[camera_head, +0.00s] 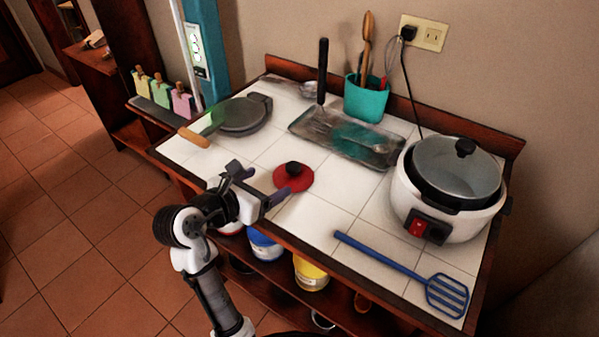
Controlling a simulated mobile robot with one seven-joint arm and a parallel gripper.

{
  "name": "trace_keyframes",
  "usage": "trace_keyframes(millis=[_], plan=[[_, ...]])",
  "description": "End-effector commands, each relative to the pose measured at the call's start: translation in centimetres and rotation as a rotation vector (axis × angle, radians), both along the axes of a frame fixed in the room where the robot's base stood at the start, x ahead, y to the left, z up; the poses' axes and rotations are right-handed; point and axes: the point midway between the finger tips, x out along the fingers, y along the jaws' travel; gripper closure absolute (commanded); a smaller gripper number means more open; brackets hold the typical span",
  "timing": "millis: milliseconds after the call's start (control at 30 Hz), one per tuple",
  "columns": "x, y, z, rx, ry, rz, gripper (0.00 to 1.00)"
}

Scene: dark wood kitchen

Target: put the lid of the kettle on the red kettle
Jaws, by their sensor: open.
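A red round lid (306,181) with a black knob lies flat on the white tiled counter, near the middle of its front part. My gripper (257,184) is open and empty, just left of the lid. Its two dark fingers point toward the lid, and one finger overlaps the lid's lower left edge in the picture. I cannot tell whether they touch. I cannot make out a red kettle; a small red and white thing (231,229) shows below the counter edge, mostly hidden by my arm.
A white cooker (451,215) with a glass lid stands at the right. A blue slotted spatula (385,260) lies in front of it. Behind are a metal tray (306,132), a teal utensil holder (367,101) and a grey pan (238,116). Blue and yellow containers (311,274) sit below.

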Motion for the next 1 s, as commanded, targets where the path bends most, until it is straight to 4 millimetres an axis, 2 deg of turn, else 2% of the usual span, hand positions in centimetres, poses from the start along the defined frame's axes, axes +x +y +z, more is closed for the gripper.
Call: trace_keyframes(millis=[400,633,900,1000], plan=[[5.4,-4.0,-2.7,0.000,0.001,-0.002,0.22],[6.6,-4.9,-3.3,0.002,0.000,-0.002,0.22],[9.5,-7.1,-4.7,0.002,-0.001,0.000,0.22],[9.9,-7.4,-5.0,0.003,-0.001,-0.001,0.22]])
